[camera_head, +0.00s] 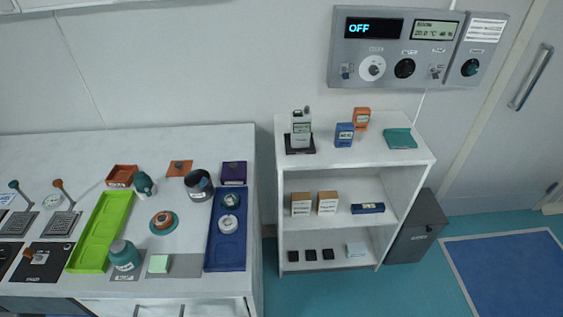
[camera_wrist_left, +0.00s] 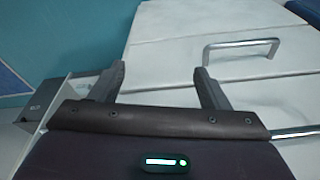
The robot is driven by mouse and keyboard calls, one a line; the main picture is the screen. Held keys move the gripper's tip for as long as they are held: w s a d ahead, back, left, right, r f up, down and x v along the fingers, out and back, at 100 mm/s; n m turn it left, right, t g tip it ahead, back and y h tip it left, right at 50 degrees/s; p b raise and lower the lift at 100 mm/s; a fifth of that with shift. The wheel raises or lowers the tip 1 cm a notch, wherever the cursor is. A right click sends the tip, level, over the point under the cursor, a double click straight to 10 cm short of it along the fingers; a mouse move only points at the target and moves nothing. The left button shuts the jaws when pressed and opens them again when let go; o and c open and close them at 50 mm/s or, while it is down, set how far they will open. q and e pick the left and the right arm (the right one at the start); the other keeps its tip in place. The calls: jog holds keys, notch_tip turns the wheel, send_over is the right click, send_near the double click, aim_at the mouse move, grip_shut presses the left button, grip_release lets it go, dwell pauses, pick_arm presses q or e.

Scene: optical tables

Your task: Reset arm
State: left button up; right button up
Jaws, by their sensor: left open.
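My left gripper (camera_wrist_left: 160,88) shows in the left wrist view with its two dark fingers spread wide apart. Nothing is between the fingers. Beyond them is a white cabinet front with a metal bar handle (camera_wrist_left: 241,48), apart from the fingertips. Neither gripper nor arm shows in the head view. The white table (camera_head: 190,141) stands at the left of the head view, and the white shelf unit (camera_head: 355,169) stands to its right.
The table holds a green tray (camera_head: 98,233), a blue tray (camera_head: 226,252) and several small jars. The shelf carries small instruments and boxes. A grey bin (camera_head: 418,228) stands beside the shelf. A control panel (camera_head: 415,47) hangs on the wall.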

pick_arm(q)
jog(key=s+a+f+g+b, duration=0.1)
jog(key=s+a+f+b, duration=0.2)
jog(key=s+f, duration=1.8)
notch_tip(320, 180, down, 4)
jog(key=shift+a+f, duration=0.1)
jog(key=shift+a, duration=0.25)
